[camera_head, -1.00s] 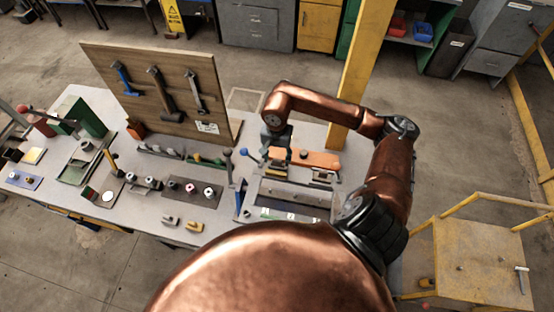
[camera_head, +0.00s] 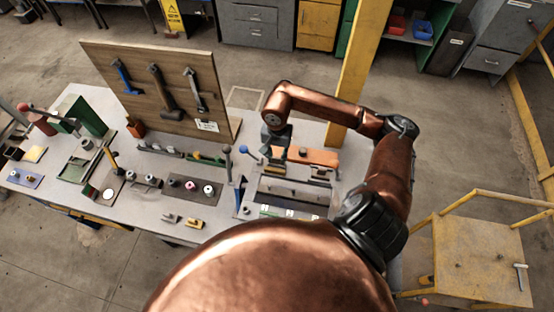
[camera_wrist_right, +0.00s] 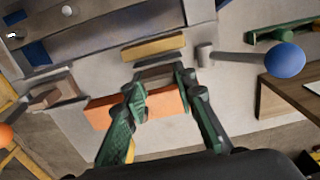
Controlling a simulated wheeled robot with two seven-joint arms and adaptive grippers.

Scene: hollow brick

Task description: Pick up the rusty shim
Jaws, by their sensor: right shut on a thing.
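My right gripper (camera_wrist_right: 157,83) has its two green fingers down near the bench in the right wrist view. They close on the ends of a small brown flat piece, which looks like the rusty shim (camera_wrist_right: 155,72). Behind it lies an orange brick-like block (camera_wrist_right: 165,103), partly hidden by the fingers. In the head view my right gripper (camera_head: 276,152) is over the right part of the bench, at the left end of the orange block (camera_head: 315,157). The shim is too small there to make out clearly. My left gripper is not in view.
A brass-yellow bar (camera_wrist_right: 153,47) lies just beyond the fingertips. A blue-knobbed lever (camera_wrist_right: 284,60) stands close on the right, and a grey metal fixture (camera_wrist_right: 100,40) is on the far side. A wooden tool board (camera_head: 150,90) stands at the bench's back.

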